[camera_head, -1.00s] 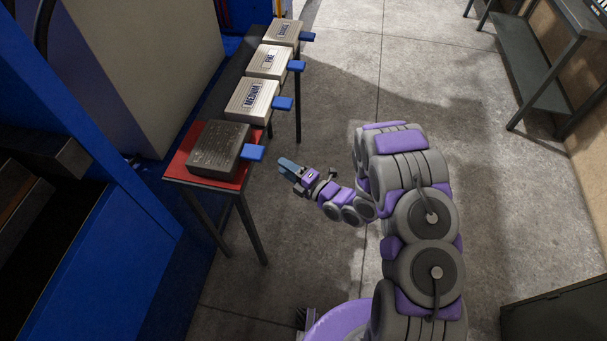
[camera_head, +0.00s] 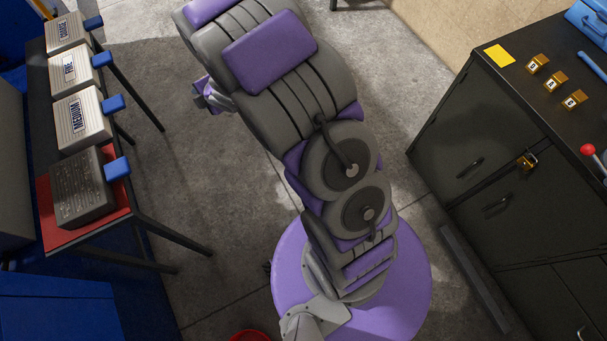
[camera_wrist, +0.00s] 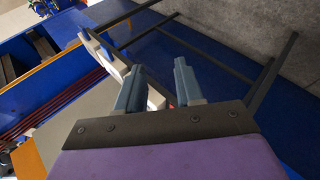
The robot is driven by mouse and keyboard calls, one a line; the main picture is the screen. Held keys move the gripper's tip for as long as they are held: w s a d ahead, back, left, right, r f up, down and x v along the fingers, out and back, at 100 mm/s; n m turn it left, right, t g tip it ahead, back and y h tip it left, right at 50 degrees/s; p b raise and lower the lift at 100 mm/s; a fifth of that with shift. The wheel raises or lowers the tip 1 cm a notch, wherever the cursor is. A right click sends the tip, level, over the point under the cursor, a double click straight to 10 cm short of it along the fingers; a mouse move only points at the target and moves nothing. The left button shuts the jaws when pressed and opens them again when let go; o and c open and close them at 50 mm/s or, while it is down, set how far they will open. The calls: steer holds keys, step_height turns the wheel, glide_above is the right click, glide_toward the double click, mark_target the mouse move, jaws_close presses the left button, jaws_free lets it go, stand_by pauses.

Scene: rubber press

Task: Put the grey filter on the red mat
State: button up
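The grey filter (camera_head: 80,188) is a dark box with a blue handle (camera_head: 117,168). In the head view it lies on the red mat (camera_head: 60,237) at the near end of a narrow table on the left. The mat's red edge shows around it. My gripper is mostly hidden behind my arm in the head view, out over the floor to the right of the table. In the wrist view my gripper's (camera_wrist: 158,68) two blue-grey fingers stand apart with nothing seen held. Pale shapes, partly hidden, show behind the fingers.
Several pale filters with blue handles, one labelled MEDIUM (camera_head: 83,118), line the table behind the grey filter. Open concrete floor lies between table and cabinet.

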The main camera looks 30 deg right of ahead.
steer(key=s+d+r+m+g+h, duration=0.45)
steer(key=s+d+r+m, duration=0.65)
steer(key=s, duration=0.5)
steer(key=s+a+r+m+g, duration=0.1)
steer(key=s+r+m+g, duration=0.1)
steer(key=s, duration=0.7)
steer(key=s+a+r+m+g, duration=0.1)
steer(key=s+m, duration=0.3)
steer(key=s, duration=0.5)
steer(key=s+a+r+m+g+y, duration=0.1)
steer(key=s+a+r+m+g, duration=0.1)
steer(key=s, duration=0.7)
steer(key=shift+s+r+m+g, duration=0.2)
steer(key=shift+r+m+g, duration=0.55)
steer(key=shift+r, duration=0.2)
